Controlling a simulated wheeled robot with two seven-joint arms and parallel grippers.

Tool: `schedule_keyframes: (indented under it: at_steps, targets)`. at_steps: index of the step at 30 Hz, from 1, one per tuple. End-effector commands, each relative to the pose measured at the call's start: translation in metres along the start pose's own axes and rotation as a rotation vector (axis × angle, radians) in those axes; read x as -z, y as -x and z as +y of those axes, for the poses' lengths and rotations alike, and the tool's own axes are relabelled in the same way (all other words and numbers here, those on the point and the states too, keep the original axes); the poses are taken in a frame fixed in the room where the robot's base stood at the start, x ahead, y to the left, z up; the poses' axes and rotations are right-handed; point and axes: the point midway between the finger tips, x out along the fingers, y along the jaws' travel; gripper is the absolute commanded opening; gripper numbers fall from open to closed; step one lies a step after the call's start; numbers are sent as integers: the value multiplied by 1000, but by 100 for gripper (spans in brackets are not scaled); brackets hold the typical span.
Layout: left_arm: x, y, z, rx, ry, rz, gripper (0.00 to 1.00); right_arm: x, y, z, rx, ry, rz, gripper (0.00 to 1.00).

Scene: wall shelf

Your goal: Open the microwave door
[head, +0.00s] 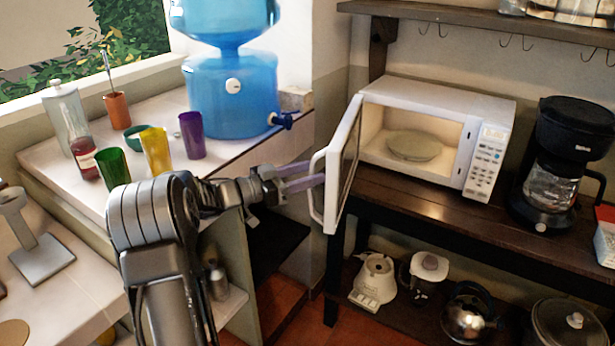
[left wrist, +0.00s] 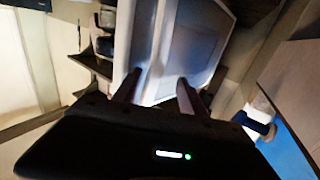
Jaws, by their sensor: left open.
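The white microwave (head: 440,130) stands on the dark wooden shelf. Its door (head: 345,165) is swung wide open to the left, and the lit inside with a round plate (head: 414,146) shows. The door's white handle (head: 317,190) is on its outer face. My left gripper (head: 310,177) is open, with its purple-grey fingers at the handle; I cannot tell if they touch it. In the left wrist view the two fingers (left wrist: 158,92) stand apart, with the white door (left wrist: 155,50) just beyond and between them. My right gripper is not in view.
A black coffee maker (head: 562,165) stands right of the microwave. A blender base (head: 375,283) and kettle (head: 469,312) sit on the lower shelf.

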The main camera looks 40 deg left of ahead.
Motion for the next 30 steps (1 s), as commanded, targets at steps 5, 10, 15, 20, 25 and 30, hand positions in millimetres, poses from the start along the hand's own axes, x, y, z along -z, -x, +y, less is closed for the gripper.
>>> schedule_keyframes:
  at_steps: [5, 10, 15, 20, 25, 30]
  targets:
    - [30, 0, 0, 0, -5, 3, 49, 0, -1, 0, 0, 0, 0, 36]
    - [64, -1, 0, -1, -7, 6, 49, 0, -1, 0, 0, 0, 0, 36]
    - [94, -3, 3, -9, -7, 19, 49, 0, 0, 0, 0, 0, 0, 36]
    - [103, -4, 4, -11, -4, 19, 49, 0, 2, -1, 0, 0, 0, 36]
    - [104, -4, 4, -11, -4, 19, 49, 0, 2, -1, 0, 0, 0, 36]
    - [62, -1, 10, -40, -7, -90, 49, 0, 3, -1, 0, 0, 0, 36]
